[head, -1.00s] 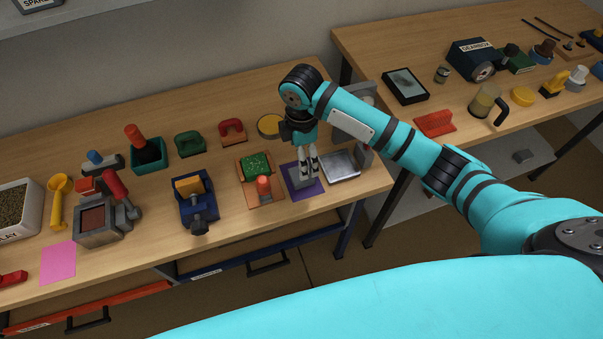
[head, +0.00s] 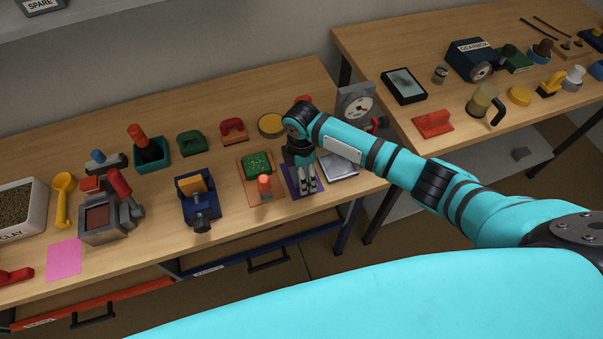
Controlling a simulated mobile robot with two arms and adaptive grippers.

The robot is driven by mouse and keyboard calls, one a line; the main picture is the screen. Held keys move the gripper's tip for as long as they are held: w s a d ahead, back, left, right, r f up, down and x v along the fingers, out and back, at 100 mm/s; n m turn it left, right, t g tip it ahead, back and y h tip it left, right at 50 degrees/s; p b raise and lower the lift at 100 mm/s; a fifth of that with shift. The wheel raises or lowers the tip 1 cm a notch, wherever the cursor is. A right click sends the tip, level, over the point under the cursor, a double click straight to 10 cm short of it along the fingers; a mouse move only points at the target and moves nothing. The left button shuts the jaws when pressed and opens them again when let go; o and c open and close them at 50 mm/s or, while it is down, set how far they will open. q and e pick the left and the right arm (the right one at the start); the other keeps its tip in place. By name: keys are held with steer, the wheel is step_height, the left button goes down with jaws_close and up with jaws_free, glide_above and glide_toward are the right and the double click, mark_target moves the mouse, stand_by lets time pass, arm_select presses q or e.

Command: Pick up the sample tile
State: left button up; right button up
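My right gripper (head: 307,187) points down over a purple mat (head: 289,177) near the front right of the left bench. Its two fingers are a little apart, with their tips low at the mat. A flat grey piece on this mat, probably the sample tile, is mostly hidden behind the fingers. I cannot tell whether the fingers touch it. My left gripper is not in view.
A silver scale plate (head: 339,166) with a dial (head: 358,106) stands close on the right. An orange-handled tool (head: 264,187) and a green block (head: 257,165) are close on the left. A round yellow-topped tin (head: 271,124) is behind.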

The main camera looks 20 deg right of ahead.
steer(key=c, duration=1.3)
steer(key=shift+r, duration=0.5)
step_height(320, 180, up, 2)
steer(key=shift+w+r+b, duration=0.1)
steer(key=shift+r+b, duration=0.05)
steer(key=shift+b, duration=0.45)
steer(key=s+d, duration=0.2)
steer(key=s, duration=0.2)
steer(key=s+d+r+b, duration=0.1)
steer(key=s+d, duration=0.2)
steer(key=s, duration=0.2)
steer(key=s+d+b, duration=0.1)
steer(key=s+d, duration=0.2)
steer(key=s, duration=0.1)
steer(key=shift+s+d+r, duration=0.25)
steer(key=shift+s+r, duration=0.1)
steer(key=shift+s, duration=0.05)
